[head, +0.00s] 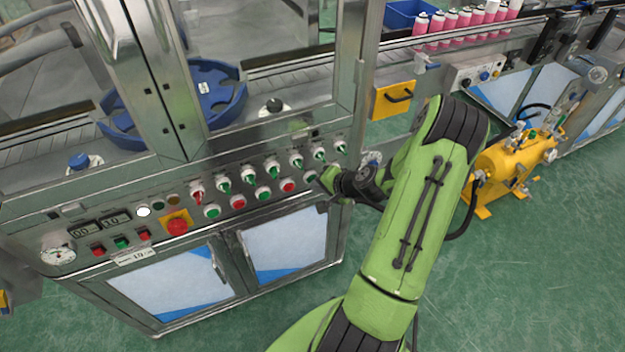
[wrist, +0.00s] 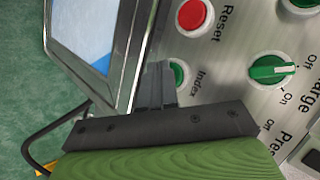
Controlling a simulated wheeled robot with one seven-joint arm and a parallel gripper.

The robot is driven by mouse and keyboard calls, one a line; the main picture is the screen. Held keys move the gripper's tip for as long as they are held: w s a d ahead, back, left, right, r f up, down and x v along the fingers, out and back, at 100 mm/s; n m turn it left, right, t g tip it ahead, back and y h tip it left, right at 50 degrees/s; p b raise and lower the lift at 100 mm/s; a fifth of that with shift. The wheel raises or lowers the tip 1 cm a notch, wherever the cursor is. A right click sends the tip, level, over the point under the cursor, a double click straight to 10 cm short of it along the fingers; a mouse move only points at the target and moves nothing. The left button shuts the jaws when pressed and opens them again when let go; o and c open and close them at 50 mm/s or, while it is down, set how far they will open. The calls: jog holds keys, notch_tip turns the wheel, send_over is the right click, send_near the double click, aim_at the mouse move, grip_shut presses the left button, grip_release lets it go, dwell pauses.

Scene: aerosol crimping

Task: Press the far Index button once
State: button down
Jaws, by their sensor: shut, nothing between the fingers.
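The green Index button (wrist: 180,72) shows in the wrist view, partly hidden behind my fingers. Its "Index" label lies just to its right. In the head view it appears as the rightmost green button (head: 309,177) of the lower row. My gripper (wrist: 158,86) is shut and empty, with its dark fingertips just left of the button and overlapping its edge in the picture. I cannot tell whether they touch it. In the head view my gripper (head: 326,181) is right beside the button, its fingertips hard to make out.
A red Reset button (wrist: 190,15) is beside Index. A green selector knob (wrist: 273,69) is to the right in the wrist view. A red emergency stop (head: 177,226) is farther left. Metal-framed cabinet doors (head: 285,240) sit below the panel. A yellow tank (head: 515,155) stands right.

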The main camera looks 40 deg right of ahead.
jog(key=shift+w, duration=0.15)
dwell(0.4)
jog(key=shift+s+a, duration=0.2)
jog(key=shift+s, duration=0.6)
jog(key=shift+b, duration=0.3)
jog(key=s, duration=0.2)
jog(key=s+a+b, duration=0.1)
jog(key=s, duration=0.1)
jog(key=shift+s+a, duration=0.2)
jog(key=shift+s, duration=0.15)
